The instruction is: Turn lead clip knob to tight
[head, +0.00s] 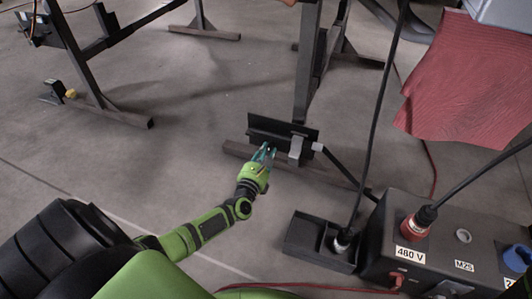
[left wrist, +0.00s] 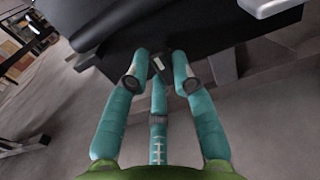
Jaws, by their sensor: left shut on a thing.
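My left gripper (head: 266,152) reaches up to a black panel (head: 290,128) low by the foot of a dark stand leg. In the left wrist view its three teal fingers (left wrist: 160,76) close in around a small dark knob (left wrist: 152,71) with a pale mark, in front of the panel's dark face. The gripper is shut on this knob. The fingers hide most of it, so its turned position cannot be read. A light grey clip-like block (head: 296,148) sits on the panel just right of the gripper. My right gripper is not in view.
A black cable runs from a grey connector (head: 318,147) right of the panel. A black open tray (head: 310,240) and a dark power box (head: 445,250) with a red plug stand at the lower right. Red cloth (head: 465,80) hangs upper right. The floor left of the panel is clear.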

